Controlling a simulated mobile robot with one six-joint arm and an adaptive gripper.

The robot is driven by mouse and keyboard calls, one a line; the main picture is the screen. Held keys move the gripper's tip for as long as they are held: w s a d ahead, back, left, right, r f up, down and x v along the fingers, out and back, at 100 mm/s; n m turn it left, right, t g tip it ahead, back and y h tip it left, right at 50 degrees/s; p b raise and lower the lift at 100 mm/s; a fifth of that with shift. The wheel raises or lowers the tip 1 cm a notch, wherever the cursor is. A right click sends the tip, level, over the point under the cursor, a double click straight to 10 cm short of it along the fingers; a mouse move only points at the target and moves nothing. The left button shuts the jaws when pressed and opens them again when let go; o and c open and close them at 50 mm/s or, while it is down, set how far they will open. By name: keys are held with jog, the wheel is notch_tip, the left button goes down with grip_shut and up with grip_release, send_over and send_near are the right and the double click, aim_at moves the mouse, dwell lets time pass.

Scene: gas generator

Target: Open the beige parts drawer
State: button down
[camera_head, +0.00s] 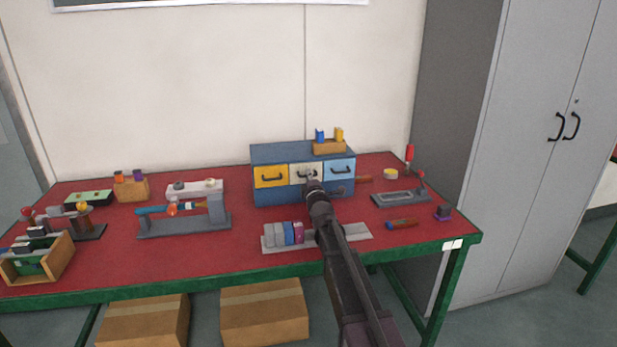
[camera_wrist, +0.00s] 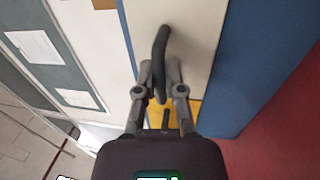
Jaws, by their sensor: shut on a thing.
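The beige parts drawer (camera_head: 300,169) is the middle one in the top row of a blue cabinet (camera_head: 284,153), between a yellow drawer (camera_head: 267,175) and a light blue drawer (camera_head: 341,171). Its front looks level with its neighbours in the head view. In the wrist view the beige front (camera_wrist: 185,35) fills the upper middle, with its dark curved handle (camera_wrist: 160,55). My gripper (camera_wrist: 162,72) is shut on this handle, one finger on each side. In the head view my arm reaches up from the front, and my gripper (camera_head: 313,184) covers part of the drawer.
A small tan holder (camera_head: 329,148) with blue and yellow pieces stands on the cabinet. Several coloured blocks (camera_head: 290,233) on a grey plate lie in front of it, beside my arm. A grey fixture (camera_head: 185,223) stands to the left. Red tabletop is clear between them.

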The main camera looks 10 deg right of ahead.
jog(key=s+d, duration=0.1)
jog(key=s, duration=1)
jog(key=shift+s+d, duration=0.2)
jog(key=shift+s, duration=0.2)
jog(key=c, duration=0.7)
grip_release()
jog(key=shift+w, duration=0.2)
